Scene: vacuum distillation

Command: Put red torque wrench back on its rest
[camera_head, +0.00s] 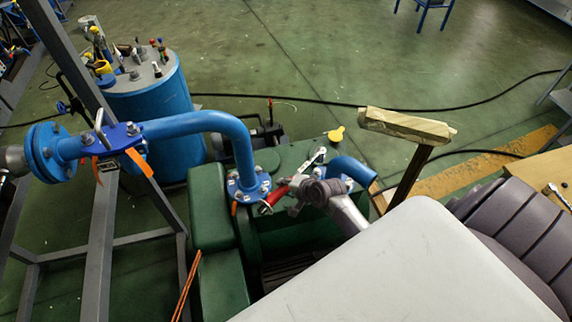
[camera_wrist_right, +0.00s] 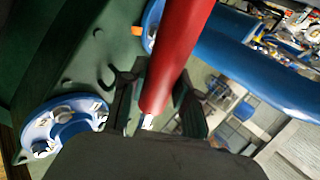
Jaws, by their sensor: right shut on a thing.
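The red torque wrench (camera_head: 273,199) shows as a short red handle in the head view, beside the blue pipe flange above the green machine. My right gripper (camera_head: 291,194) is shut on it. In the wrist view the red handle (camera_wrist_right: 181,48) runs up and away between the dark fingers of my right gripper (camera_wrist_right: 158,100). Its far end leaves the picture there. The gripper hides part of the wrench in the head view. I cannot pick out its rest with certainty. My left gripper is not in view.
A blue bent pipe (camera_head: 205,122) rises from a flange (camera_head: 247,188) close left of my gripper. A short blue pipe (camera_head: 353,170) is just right. A wooden block (camera_head: 408,126) stands on a post further right. A blue drum (camera_head: 150,100) carries several tools.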

